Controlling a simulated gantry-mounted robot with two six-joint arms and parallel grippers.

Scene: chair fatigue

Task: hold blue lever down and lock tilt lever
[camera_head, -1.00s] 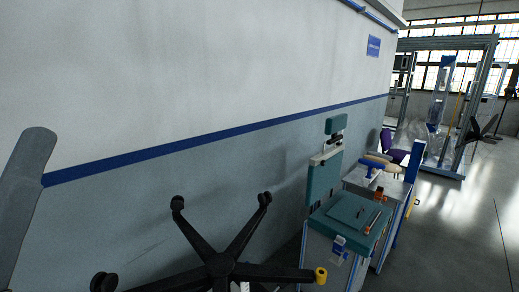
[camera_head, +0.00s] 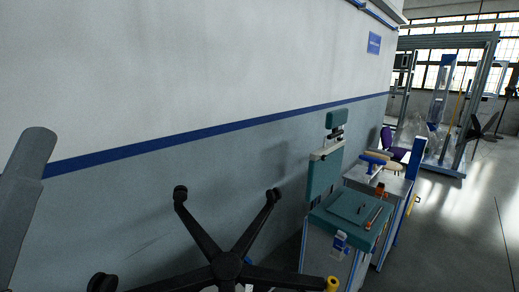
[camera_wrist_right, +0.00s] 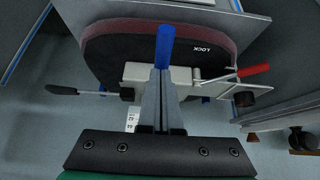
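In the right wrist view, a blue lever (camera_wrist_right: 165,44) stands at the tips of my right gripper (camera_wrist_right: 160,72), in front of a dark seat underside with a maroon edge (camera_wrist_right: 118,32). The right fingers are close together; whether the lever is between or just behind them is hidden. A red-handled lever (camera_wrist_right: 253,70) sits to the right, near the word LOCK, on the grey mechanism (camera_wrist_right: 190,76). A black lever (camera_wrist_right: 62,90) reaches out to the left. In the head view, a grey arm link of mine is at the left edge; my left gripper is out of frame.
A black star-shaped chair base (camera_head: 226,264) with casters fills the lower middle of the head view. A bench with a teal top (camera_head: 348,210) stands to its right. The wall is behind, and open floor (camera_head: 455,235) lies at the far right.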

